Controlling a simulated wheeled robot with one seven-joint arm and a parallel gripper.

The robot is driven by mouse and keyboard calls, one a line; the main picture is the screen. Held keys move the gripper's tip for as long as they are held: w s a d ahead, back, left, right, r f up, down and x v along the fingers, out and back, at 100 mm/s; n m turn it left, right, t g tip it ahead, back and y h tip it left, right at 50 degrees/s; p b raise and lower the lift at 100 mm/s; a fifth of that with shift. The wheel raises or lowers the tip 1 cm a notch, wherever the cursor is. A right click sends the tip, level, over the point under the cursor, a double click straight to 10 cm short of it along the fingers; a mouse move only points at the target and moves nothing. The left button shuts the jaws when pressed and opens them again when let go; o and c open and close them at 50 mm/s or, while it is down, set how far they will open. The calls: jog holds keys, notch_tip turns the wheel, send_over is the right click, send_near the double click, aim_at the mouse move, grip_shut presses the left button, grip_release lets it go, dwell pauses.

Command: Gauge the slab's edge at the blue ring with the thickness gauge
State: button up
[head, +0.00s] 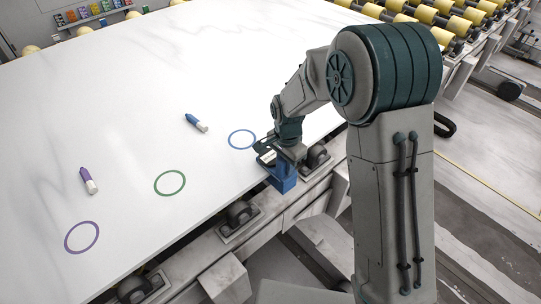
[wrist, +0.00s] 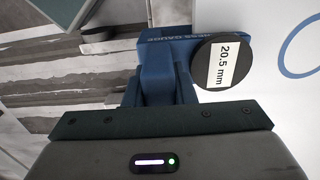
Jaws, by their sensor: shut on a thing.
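My gripper (head: 288,152) is shut on the blue thickness gauge (head: 283,180) at the slab's near right edge, beside the blue ring (head: 242,140). In the wrist view the gauge (wrist: 158,60) sits between my gripper's fingers (wrist: 160,92). Its round dark dial (wrist: 212,62) reads "20.5 mm" and lies over the white slab (wrist: 262,35). Part of the blue ring (wrist: 290,60) shows at the right of that view. The white slab (head: 140,120) fills the left of the head view. Whether the gauge's jaw touches the edge is hidden.
A green ring (head: 170,183) and a purple ring (head: 82,237) are marked along the same edge. A blue marker (head: 195,122) and a purple marker (head: 88,180) lie on the slab. Rollers (head: 238,214) and a frame run below the edge. Yellow rollers (head: 450,22) stand behind.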

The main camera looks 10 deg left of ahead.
dwell(0.3)
jog(key=shift+s+d+b, duration=0.9)
jog(key=shift+s+d, duration=2.75)
jog(key=shift+d, duration=1.05)
notch_tip(320, 180, up, 10)
jog(key=p, duration=0.7)
